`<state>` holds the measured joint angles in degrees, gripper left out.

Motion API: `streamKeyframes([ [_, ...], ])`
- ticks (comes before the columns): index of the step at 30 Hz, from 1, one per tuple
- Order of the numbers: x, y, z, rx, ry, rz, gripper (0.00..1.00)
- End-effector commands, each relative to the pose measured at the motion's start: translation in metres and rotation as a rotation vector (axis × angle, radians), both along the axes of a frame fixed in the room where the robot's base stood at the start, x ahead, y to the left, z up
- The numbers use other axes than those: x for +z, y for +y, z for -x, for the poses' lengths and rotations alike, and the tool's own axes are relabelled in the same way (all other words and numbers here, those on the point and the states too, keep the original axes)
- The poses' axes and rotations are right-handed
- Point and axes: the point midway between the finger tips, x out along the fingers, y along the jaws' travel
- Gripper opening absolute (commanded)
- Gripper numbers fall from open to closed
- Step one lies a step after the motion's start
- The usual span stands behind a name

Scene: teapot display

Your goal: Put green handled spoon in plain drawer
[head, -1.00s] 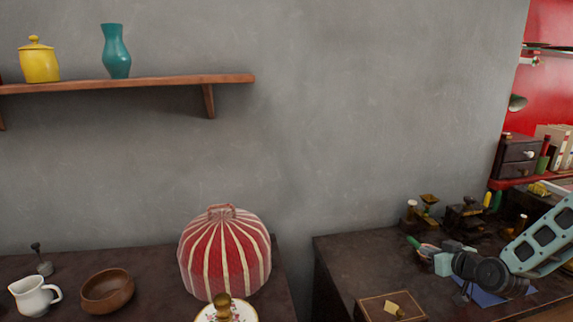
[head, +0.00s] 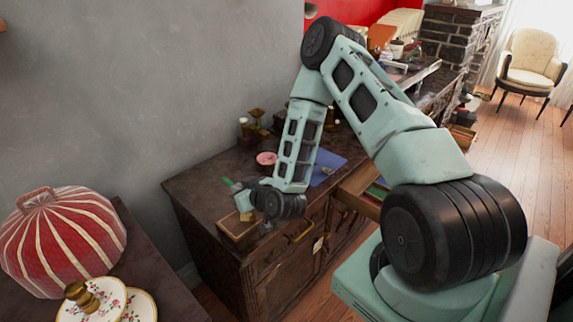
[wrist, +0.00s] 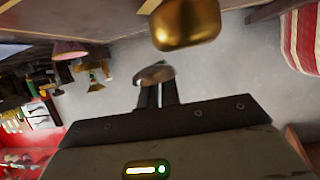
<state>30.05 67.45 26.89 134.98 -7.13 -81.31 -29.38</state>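My gripper (head: 243,190) is above the left part of the dark cabinet top. Its fingers (wrist: 157,92) are close together in the wrist view, around a small brownish oval piece (wrist: 154,73), which looks like part of the spoon. The green handle of the spoon (head: 228,182) sticks out left of the gripper in the head view; the rest of it is mostly hidden. An open wooden drawer (head: 352,192) juts from the right of the cabinet front, with green and other items inside, partly hidden by my arm.
A pink bowl (head: 267,158), brass items (head: 257,118) and a blue sheet (head: 327,165) are on the cabinet top. A red striped cosy (head: 62,240) stands on the left table.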

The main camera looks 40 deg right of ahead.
Motion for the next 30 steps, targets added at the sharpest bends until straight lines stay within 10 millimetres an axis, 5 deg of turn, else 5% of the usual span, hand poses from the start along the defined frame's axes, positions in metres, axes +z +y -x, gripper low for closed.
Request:
streamKeyframes([
  [6, 0.006, -0.057, -0.034, 0.043, -0.008, 0.006, 0.0],
  [11, 0.014, -0.117, -0.043, 0.091, -0.006, 0.006, 0.0],
  [21, 0.016, -0.24, -0.018, 0.126, -0.001, 0.002, 0.0],
  [30, 0.015, -0.293, 0.005, 0.116, 0.0, 0.0, 0.0],
])
